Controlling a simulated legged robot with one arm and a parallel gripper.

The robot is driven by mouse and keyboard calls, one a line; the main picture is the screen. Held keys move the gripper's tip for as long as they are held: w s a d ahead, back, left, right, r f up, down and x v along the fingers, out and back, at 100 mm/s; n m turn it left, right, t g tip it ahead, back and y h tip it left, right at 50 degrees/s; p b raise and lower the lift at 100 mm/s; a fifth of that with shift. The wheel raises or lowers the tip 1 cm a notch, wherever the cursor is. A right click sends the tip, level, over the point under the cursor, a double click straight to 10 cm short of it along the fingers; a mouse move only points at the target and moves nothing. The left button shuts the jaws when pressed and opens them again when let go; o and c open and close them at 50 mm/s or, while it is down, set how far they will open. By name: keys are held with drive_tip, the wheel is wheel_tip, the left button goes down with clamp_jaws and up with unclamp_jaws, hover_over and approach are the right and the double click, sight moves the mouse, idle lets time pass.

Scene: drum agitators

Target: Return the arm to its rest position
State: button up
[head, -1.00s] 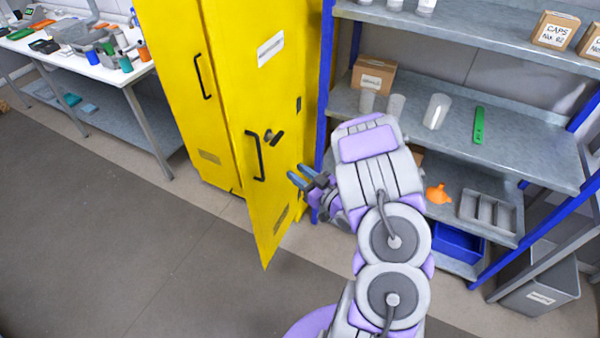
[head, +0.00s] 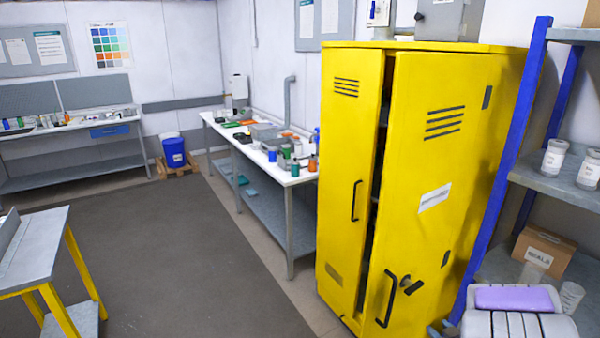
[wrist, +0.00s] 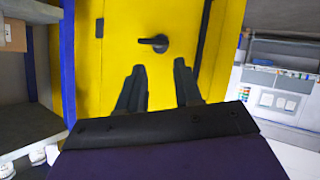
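My gripper (wrist: 159,66) shows in the wrist view with its two dark fingers apart and nothing between them. Behind them is the yellow cabinet door (wrist: 130,20), with a black latch (wrist: 155,42) just beyond the fingertips. I cannot tell whether they touch. In the head view my arm (head: 515,312) shows only at the bottom right, beside the yellow cabinet (head: 440,200); the gripper is mostly cut off at the bottom edge. The cabinet's right door stands ajar, with a dark gap between the doors. Its black handle (head: 385,300) is free of my gripper.
A blue-posted shelf (head: 500,180) with jars and a carton (head: 543,252) stands close on the right. A white workbench (head: 262,160) with bottles runs left of the cabinet. A yellow-legged table (head: 40,245) is at the left. The grey floor (head: 190,270) between is clear.

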drive_tip(key=s+a+r+m+g+h, duration=0.2)
drive_tip(key=s+r+m+g+h, duration=0.15)
drive_tip(key=s+r+g, duration=0.45)
drive_tip(key=s+a+r+g+y, duration=0.1)
drive_tip(key=s+a+r+g, duration=0.1)
drive_tip(key=s+a, duration=0.8)
drive_tip(key=s+a+r+g+y+b, duration=0.1)
drive_tip(key=s+a+g, duration=0.3)
drive_tip(key=s+a, duration=0.7)
drive_tip(key=s+r+y, duration=0.1)
drive_tip(key=s, duration=0.5)
drive_tip(key=shift+s+r+g, duration=0.15)
drive_tip(key=shift+r+g, duration=0.05)
drive_tip(key=shift+g, duration=0.1)
